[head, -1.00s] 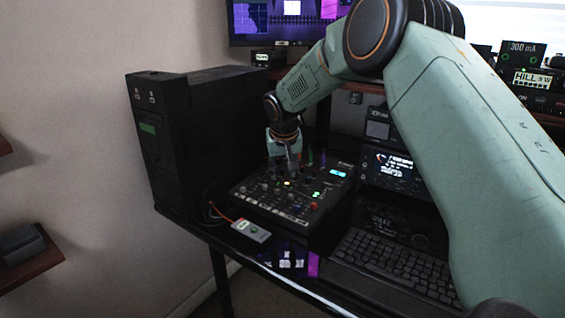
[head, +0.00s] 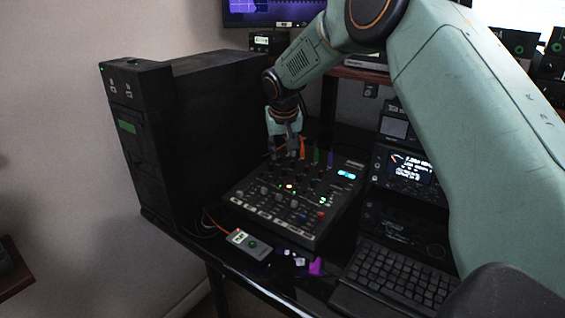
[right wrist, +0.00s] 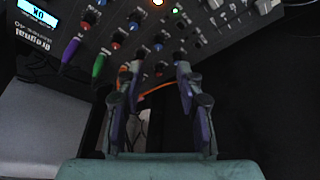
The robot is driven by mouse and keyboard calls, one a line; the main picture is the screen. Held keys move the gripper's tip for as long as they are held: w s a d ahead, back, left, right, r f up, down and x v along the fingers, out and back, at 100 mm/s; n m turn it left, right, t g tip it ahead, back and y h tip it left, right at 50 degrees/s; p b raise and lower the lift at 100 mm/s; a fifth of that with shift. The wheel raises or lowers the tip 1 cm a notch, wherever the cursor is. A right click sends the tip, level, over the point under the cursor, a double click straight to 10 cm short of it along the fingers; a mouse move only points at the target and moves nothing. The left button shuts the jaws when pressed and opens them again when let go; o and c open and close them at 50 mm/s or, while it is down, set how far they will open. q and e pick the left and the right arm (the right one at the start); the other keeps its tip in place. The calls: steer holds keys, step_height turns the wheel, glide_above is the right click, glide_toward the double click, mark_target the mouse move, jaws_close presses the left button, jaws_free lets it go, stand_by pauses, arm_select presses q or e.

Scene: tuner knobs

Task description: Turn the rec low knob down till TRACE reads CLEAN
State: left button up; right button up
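The dark mixer (head: 267,213) lies on the desk, with rows of small knobs and a lit cyan display (head: 346,175). In the right wrist view the mixer panel (right wrist: 208,38) shows red-capped and blue-capped knobs; I cannot tell which one is rec low. A TRACE readout is not legible. My right gripper (head: 285,154) is above the mixer's back left part. In the right wrist view its fingers (right wrist: 158,72) are apart, with nothing held between them; the tips point at the panel's cable-side edge. My left gripper is out of view.
Orange, green (right wrist: 98,66) and purple (right wrist: 70,50) cable plugs stand at the mixer's back edge near the fingers. A black tower case (head: 200,125) is left of the mixer. A small grey box (head: 250,243) lies in front, and a keyboard (head: 405,280) at right.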

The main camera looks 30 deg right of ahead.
mark_target(284, 169)
steer(key=shift+w+d+f, duration=0.1)
steer(key=shift+d+f, duration=0.2)
steer(key=shift+f, duration=0.25)
steer(key=shift+w+d+f, duration=0.1)
steer(key=shift+d+f, duration=0.15)
steer(key=shift+f, duration=0.3)
steer(key=x, duration=0.2)
steer(key=a+b+x, duration=0.1)
steer(key=x, duration=0.1)
steer(key=shift+d+f+b, duration=0.15)
steer(key=shift+f+b, duration=0.1)
steer(key=shift+b, duration=0.05)
steer(key=shift+w+d+f, duration=0.15)
steer(key=shift+d+f, duration=0.2)
steer(key=shift+f, duration=0.15)
steer(key=shift+a+r, duration=0.15)
steer(key=c, duration=0.4)
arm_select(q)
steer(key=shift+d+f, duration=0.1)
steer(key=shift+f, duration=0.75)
arm_select(e)
jaws_close()
